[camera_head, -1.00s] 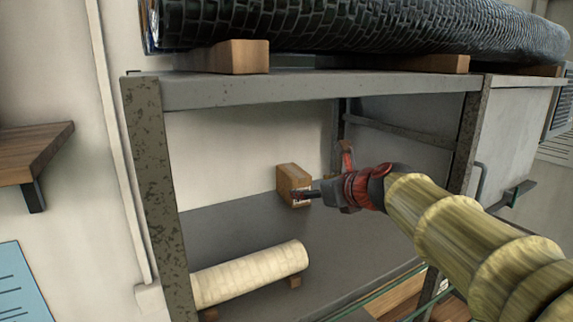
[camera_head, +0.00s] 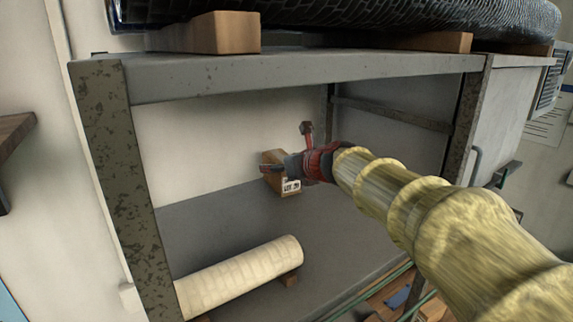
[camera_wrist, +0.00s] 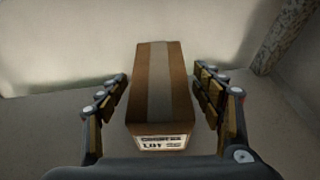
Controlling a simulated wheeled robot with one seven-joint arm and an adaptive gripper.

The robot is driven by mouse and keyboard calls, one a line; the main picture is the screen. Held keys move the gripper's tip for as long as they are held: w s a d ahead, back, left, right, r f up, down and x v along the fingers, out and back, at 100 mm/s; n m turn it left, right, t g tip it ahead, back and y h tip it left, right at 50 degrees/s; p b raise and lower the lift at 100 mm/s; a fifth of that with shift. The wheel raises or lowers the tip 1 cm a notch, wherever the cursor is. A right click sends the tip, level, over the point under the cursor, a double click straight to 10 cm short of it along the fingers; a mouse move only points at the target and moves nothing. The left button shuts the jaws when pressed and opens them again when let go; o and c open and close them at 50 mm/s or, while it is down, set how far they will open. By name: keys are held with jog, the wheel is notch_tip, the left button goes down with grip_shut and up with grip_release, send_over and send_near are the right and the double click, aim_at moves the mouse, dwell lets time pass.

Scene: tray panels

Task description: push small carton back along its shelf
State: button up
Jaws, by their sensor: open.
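The small carton (camera_head: 273,184) is a brown box with paler tape along its top and a white label on its near end. It stands on the grey shelf (camera_head: 325,222), towards its back, partly hidden by my gripper in the head view. My gripper (camera_head: 287,150) is open, with its fingers spread at the carton. In the wrist view the carton (camera_wrist: 145,95) lies between the two open fingers of my gripper (camera_wrist: 160,76), label end towards me. A gap shows on each side, so the fingers do not grip it. The palm's contact with the label end cannot be told.
A cream roll (camera_head: 240,272) lies on small wooden blocks at the shelf's front left. A speckled post (camera_head: 122,180) stands at the left, and the upper shelf edge (camera_head: 300,75) runs above my arm. Bare shelf lies right of the roll.

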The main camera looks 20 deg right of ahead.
jog(key=shift+w+f, duration=0.1)
jog(key=shift+w, duration=0.15)
jog(key=shift+c, duration=0.5)
jog(key=c, duration=1.3)
jog(key=shift+c, duration=0.2)
jog(key=shift+s, duration=0.15)
